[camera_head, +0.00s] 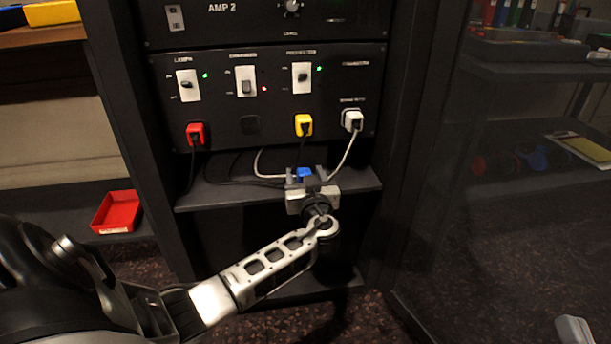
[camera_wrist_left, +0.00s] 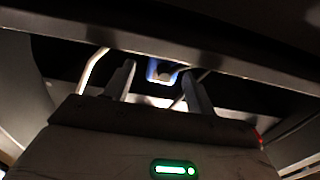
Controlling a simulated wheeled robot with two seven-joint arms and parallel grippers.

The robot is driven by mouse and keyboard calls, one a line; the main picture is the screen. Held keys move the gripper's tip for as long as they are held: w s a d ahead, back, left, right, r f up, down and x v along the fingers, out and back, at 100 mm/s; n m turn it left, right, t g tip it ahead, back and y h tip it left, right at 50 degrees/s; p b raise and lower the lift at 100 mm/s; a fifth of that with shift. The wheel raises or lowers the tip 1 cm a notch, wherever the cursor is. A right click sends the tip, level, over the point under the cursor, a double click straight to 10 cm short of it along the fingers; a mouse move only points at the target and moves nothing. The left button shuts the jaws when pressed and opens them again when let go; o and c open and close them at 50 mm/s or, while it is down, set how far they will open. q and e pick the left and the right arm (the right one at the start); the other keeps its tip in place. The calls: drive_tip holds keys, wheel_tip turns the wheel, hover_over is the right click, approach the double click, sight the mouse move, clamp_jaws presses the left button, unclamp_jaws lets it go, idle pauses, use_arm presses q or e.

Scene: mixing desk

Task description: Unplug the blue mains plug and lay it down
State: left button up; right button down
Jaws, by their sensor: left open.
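The blue mains plug (camera_head: 304,173) is down at the small shelf (camera_head: 225,193) below the socket panel, out of any socket. The second socket position (camera_head: 249,124), under a switch with a red light, is empty. My left gripper (camera_head: 305,178) is open at the shelf's front, with its fingers on either side of the blue plug. In the left wrist view the blue plug (camera_wrist_left: 153,70) shows beyond and between the open fingers of my left gripper (camera_wrist_left: 160,82). Whether a finger touches it is unclear. A pale part at the bottom right seems to be my right gripper (camera_head: 574,328), mostly cut off.
Red (camera_head: 197,133), yellow (camera_head: 303,125) and white (camera_head: 352,120) plugs sit in the panel, their cables hanging to the shelf. A red tray (camera_head: 117,212) is at the left. Rack side walls flank the shelf.

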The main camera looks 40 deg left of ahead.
use_arm(q)
drive_tip(key=shift+s+d, duration=0.25)
drive_tip(key=shift+d, duration=0.05)
drive_tip(key=p+v, duration=0.2)
drive_tip(key=v, duration=0.9)
use_arm(e)
drive_tip(key=f+g, duration=0.1)
drive_tip(key=s+f+m+g, duration=0.1)
drive_tip(key=s+f+m, duration=0.1)
drive_tip(key=shift+a+f+g+h, duration=0.3)
drive_tip(key=shift+a+g, duration=0.1)
